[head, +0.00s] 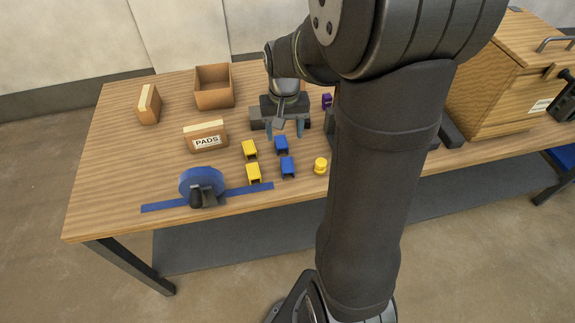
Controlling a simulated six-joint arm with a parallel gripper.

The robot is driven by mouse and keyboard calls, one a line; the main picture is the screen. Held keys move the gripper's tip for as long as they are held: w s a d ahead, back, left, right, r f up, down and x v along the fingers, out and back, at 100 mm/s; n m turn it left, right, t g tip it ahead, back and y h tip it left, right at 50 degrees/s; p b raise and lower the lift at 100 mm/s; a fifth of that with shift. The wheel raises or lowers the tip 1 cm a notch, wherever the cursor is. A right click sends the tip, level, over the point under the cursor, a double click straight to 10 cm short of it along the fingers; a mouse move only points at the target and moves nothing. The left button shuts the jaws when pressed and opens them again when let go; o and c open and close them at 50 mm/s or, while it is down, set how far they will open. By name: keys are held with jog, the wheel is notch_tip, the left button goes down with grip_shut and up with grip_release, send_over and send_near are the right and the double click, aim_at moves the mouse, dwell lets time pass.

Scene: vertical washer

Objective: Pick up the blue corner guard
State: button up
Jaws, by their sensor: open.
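Two small blue corner guards lie on the wooden table in the head view. The farther blue corner guard (281,145) is just in front of my gripper (285,133). The nearer blue corner guard (288,168) sits closer to the table's front edge. My gripper points down with its two blue-grey fingers spread apart and nothing visible between them. From this angle I cannot tell how high the fingertips are above the table or the guard.
Two yellow corner guards (250,150) lie to the left, and a yellow cylindrical piece (321,166) to the right. My arm hides part of the table.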

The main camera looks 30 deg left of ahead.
send_over(287, 164)
jog(key=f, duration=0.8)
jog(key=shift+s+a+f, duration=0.1)
jog(key=shift+a+f, duration=0.1)
jog(key=shift+f, duration=0.2)
jog(key=shift+d+f, duration=0.2)
jog(key=shift+f, duration=2.45)
jog(key=c, duration=1)
jog(key=shift+r, duration=0.15)
jog(key=shift+c, duration=0.2)
